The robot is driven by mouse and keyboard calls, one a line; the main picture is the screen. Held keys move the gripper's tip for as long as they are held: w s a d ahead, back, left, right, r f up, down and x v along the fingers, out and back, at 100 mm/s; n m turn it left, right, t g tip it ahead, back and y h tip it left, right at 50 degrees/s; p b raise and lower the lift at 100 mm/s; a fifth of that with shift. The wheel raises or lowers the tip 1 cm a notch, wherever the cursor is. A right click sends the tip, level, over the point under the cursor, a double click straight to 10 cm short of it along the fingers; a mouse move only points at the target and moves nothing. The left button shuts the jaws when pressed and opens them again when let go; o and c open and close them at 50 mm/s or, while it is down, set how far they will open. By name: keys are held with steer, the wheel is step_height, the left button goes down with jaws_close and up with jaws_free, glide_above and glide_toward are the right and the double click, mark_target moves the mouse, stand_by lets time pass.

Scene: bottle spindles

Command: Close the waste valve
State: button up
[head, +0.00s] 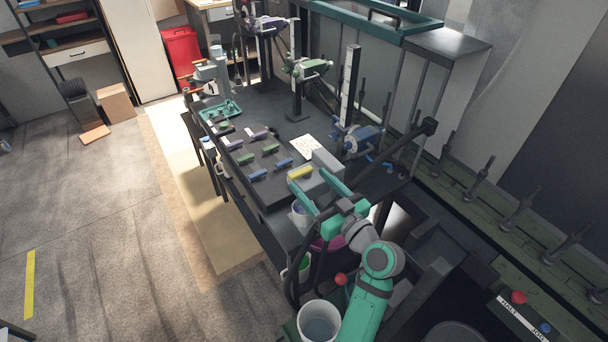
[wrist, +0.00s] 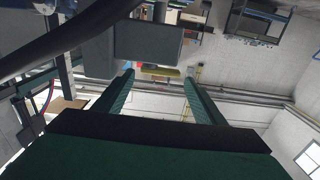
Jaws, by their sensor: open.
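My gripper (head: 307,178) is open and empty, its two green fingers spread above the right end of the dark workbench. It also shows in the wrist view (wrist: 158,77), with nothing between the fingers. A red ball knob (head: 340,279) shows low beside my arm, near a white bucket (head: 319,322). It could be the waste valve's handle, but I cannot tell for sure. My gripper is above and apart from it. The knob's stem and any pipe are mostly hidden by my arm. No valve is clear in the wrist view.
The dark workbench (head: 255,137) carries several coloured handles, a grey box (head: 327,160) and a yellow bar (head: 300,173). Upright stands with blue (head: 360,139), green and purple clamps rise behind. A rail with several spindles (head: 513,213) runs along the right. Open floor (head: 110,240) lies left.

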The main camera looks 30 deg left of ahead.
steer(key=shift+v, duration=2.6)
